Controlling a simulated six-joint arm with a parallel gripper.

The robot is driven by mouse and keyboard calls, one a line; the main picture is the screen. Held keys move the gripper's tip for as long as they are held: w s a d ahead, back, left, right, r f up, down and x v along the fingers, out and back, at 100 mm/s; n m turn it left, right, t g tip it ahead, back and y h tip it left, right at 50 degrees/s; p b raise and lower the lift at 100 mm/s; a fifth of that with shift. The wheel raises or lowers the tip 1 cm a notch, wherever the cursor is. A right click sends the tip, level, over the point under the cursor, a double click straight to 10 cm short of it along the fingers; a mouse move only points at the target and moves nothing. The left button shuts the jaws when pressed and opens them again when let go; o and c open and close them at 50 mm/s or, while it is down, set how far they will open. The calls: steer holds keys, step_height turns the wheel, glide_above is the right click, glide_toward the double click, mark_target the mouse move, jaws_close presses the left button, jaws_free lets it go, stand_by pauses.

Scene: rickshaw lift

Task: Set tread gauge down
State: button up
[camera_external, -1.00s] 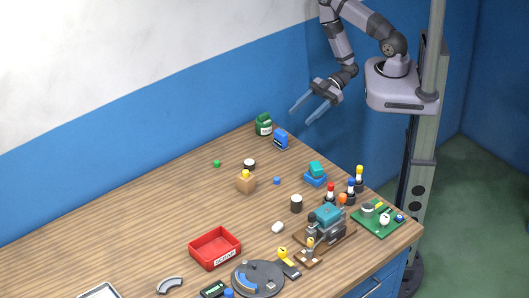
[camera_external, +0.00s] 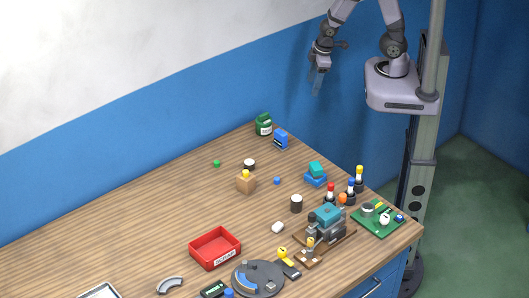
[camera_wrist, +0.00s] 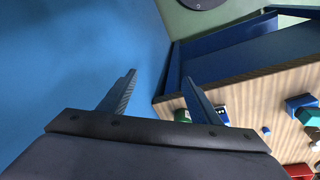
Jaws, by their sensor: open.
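My gripper (camera_external: 317,84) is in the air beyond the back corner of the workbench, with its fingers pointing down. In the wrist view my gripper (camera_wrist: 160,82) has its two fingers apart and nothing between them. I cannot tell for sure which thing is the tread gauge. A small yellow and dark tool (camera_external: 288,263) lies near the front of the bench, beside a round grey disc (camera_external: 262,285). A blue boxy item (camera_external: 281,139) stands at the back corner, next to a green jar (camera_external: 264,125). My gripper is far from the tool and above the level of the blue item.
A red labelled bin (camera_external: 207,250) stands at the front middle of the workbench (camera_external: 130,252). A teal and grey machine (camera_external: 326,224), several coloured bottles and a green board (camera_external: 377,219) crowd the right side. The left of the bench is mostly clear.

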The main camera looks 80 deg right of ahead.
steer(key=s+a+r+m+g+y, duration=0.1)
steer(key=s+a+r+m+g, duration=0.1)
steer(key=s+a+r, duration=0.2)
steer(key=shift+s+a+r+m, duration=0.35)
steer(key=shift+s+r, duration=0.2)
steer(key=shift+s, duration=0.6)
stand_by(0.4)
